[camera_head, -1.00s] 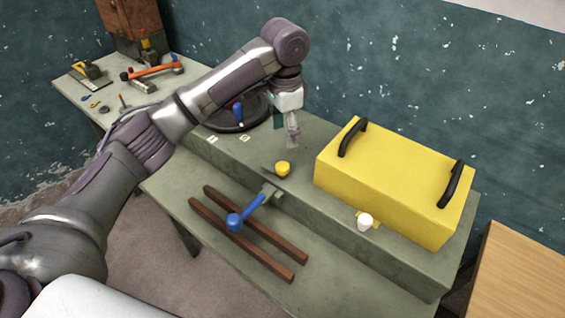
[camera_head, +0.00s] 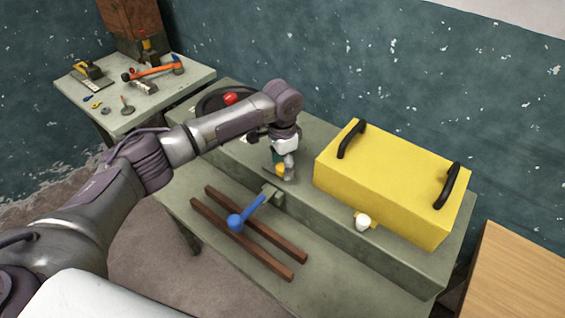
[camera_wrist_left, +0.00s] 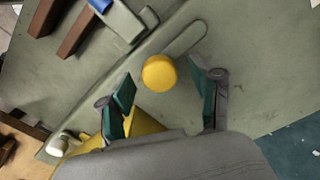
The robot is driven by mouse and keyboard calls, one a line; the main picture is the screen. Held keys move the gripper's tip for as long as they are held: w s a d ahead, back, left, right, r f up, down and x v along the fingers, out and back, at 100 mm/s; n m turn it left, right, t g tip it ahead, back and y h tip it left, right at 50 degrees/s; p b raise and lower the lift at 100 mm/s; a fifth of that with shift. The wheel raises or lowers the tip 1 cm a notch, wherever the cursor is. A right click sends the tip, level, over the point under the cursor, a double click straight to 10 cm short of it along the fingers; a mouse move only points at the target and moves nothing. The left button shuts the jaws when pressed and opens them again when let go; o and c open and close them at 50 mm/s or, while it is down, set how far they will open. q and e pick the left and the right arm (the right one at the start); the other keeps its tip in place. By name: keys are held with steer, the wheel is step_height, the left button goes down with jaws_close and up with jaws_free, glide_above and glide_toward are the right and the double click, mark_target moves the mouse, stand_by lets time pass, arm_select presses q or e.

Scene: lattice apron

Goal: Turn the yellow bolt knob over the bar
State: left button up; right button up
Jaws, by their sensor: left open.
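The yellow knob (camera_head: 281,169) is a small round piece on the raised grey-green ledge of the bench, partly covered by my left gripper in the head view. In the left wrist view the yellow knob (camera_wrist_left: 159,73) sits on a flat grey-green bar (camera_wrist_left: 186,38) with a rounded end. My left gripper (camera_head: 286,174) points down at the knob. In the wrist view my left gripper (camera_wrist_left: 163,84) is open, with one green-padded finger to each side of the knob and visible gaps between. My right gripper is not in view.
A yellow box (camera_head: 390,180) with black handles stands right of the knob, a white knob (camera_head: 363,222) before it. A blue-handled lever (camera_head: 246,214) lies over two brown rails (camera_head: 262,253) in front. A dark disc with a red knob (camera_head: 230,98) is behind my arm.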

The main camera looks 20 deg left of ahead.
arm_select(q)
steer(key=shift+f, duration=0.15)
steer(key=shift+c, duration=0.4)
steer(key=c, duration=1.1)
steer(key=shift+o, duration=0.2)
steer(key=shift+r+n+p, duration=0.25)
steer(key=shift+n+p, duration=0.25)
steer(key=shift+p, duration=0.45)
steer(key=n+p, duration=0.7)
steer(key=p, duration=0.2)
steer(key=shift+d+n, duration=0.1)
steer(key=shift+n, duration=0.2)
steer(key=n+p, duration=0.3)
steer(key=n, duration=0.1)
steer(key=shift+n, duration=0.3)
steer(key=shift+f+n+p, duration=0.1)
steer(key=shift+n+p, duration=0.95)
steer(key=shift+n, duration=0.85)
steer(key=shift+w, duration=0.1)
